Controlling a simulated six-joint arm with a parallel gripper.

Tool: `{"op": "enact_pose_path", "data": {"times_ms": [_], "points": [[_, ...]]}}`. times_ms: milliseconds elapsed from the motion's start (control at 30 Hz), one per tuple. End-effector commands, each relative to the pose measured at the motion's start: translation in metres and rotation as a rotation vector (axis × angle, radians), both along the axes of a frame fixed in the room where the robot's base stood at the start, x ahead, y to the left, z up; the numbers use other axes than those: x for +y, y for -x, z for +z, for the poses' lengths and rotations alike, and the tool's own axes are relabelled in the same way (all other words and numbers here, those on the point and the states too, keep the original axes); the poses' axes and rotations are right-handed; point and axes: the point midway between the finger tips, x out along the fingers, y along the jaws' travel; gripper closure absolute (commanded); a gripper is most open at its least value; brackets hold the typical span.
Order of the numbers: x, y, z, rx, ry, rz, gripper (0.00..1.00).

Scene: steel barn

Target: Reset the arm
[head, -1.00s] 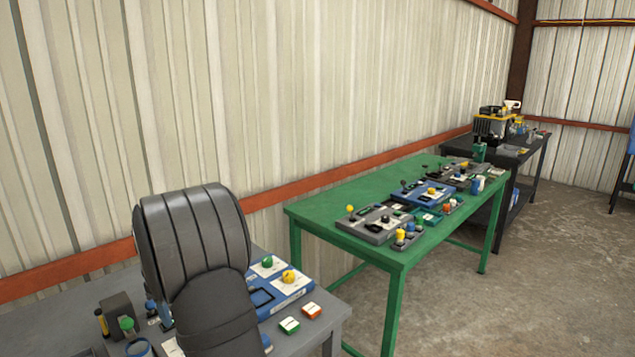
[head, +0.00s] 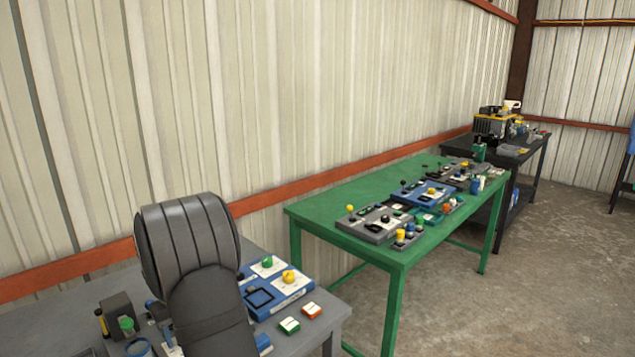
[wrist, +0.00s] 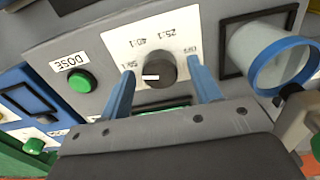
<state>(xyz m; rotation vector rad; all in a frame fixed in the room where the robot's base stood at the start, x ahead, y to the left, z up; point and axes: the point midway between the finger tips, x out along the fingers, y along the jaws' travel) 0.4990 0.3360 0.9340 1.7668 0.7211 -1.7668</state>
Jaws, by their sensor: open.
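My gripper (wrist: 162,95) shows in the wrist view with its two blue fingers apart, one on each side of a dark round knob (wrist: 157,70). The jaws are open and nothing is held. The knob sits on a white label plate (wrist: 125,45) with markings such as "25:1", "40:1" and "OFF". I cannot tell whether a finger touches the knob or the panel. In the head view only my dark arm shows, over the grey table (head: 85,290), and the gripper is hidden.
In the wrist view a green "DOSE" button (wrist: 82,80) is left of the knob, and a clear blue-rimmed cup (wrist: 284,65) is right. On the grey table lie a blue panel (head: 262,298) and small blocks (head: 289,326). A green table (head: 345,185) with several control panels stands beyond.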

Motion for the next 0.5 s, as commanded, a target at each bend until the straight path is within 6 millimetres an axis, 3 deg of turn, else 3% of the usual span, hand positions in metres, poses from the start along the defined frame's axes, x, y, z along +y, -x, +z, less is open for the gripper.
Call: {"op": "enact_pose_path", "data": {"times_ms": [500], "points": [[0.0001, -0.0001, 0.0002, 0.0, 0.0, -0.41, 0.43]]}}
